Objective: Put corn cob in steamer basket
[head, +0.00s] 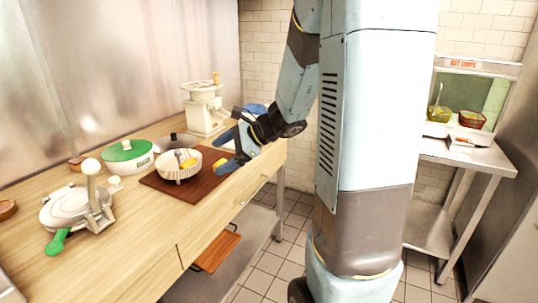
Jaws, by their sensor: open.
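A round, pale ribbed basket (178,172), likely the steamer basket, stands on a dark brown board (205,184) on the wooden counter. Something yellow (188,163) and a dark spoon-like shape show inside it. My gripper (217,152) is open just right of the basket, above the right part of the board, with its fingers pointing left. A small yellow thing (220,163), which may be the corn cob, shows at the lower finger. I cannot tell whether it touches the finger or lies on the board. It is partly hidden.
The front counter edge is clear. A metal table (470,155) with bowls stands at right.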

